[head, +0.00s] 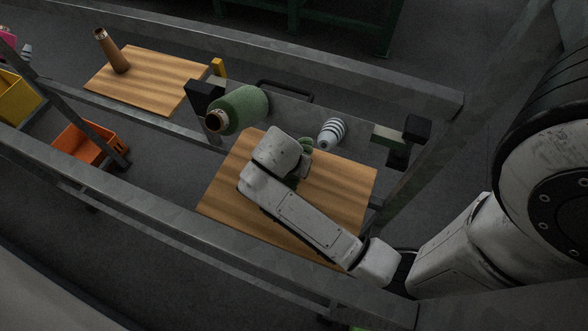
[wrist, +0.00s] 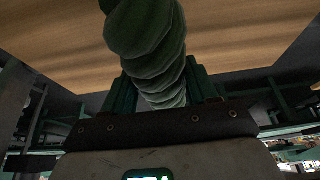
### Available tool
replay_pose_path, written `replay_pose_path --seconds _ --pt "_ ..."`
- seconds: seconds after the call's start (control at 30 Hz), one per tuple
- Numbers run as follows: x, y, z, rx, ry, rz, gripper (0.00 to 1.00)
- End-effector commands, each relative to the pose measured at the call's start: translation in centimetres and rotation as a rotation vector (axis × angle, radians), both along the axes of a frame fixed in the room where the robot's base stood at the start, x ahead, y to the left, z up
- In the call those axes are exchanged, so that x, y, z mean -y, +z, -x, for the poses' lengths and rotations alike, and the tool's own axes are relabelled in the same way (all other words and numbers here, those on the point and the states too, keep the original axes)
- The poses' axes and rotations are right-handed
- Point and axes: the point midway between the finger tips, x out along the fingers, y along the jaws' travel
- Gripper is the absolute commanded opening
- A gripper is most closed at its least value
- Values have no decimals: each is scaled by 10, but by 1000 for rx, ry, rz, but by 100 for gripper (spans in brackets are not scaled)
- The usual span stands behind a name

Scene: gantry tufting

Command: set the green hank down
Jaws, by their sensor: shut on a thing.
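The green hank (wrist: 148,48) is a twisted, ridged green roll. In the wrist view it stands out from between the fingers of my gripper (wrist: 160,86), which is shut on it. In the head view my gripper (head: 302,168) is over the near wooden board (head: 340,200), mostly hidden behind my wrist. Only small green patches show there, and I cannot tell hank from fingers. Wood fills the upper part of the wrist view, beyond the hank. I cannot tell whether the hank touches the board.
A large green cone of yarn (head: 242,106) lies on its side at the board's far left corner. A striped white-and-black cone (head: 332,132) is close behind my gripper. Grey frame rails (head: 150,196) run around the board. An orange bin (head: 90,144) and a brown cone (head: 112,52) are left.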

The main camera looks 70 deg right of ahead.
Motion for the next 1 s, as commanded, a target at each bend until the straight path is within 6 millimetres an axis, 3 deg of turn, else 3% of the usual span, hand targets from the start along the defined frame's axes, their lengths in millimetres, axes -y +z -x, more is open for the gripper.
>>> replay_pose_path --seconds 0.3,0.63,0.67,0.9,1.0 --pt "0 -33 0 -1 1 0 20" --pt "0 -37 0 0 1 0 20" --pt "0 -37 0 0 1 0 59" --pt "0 -36 0 0 0 0 82" --pt "0 -36 0 0 0 0 83"
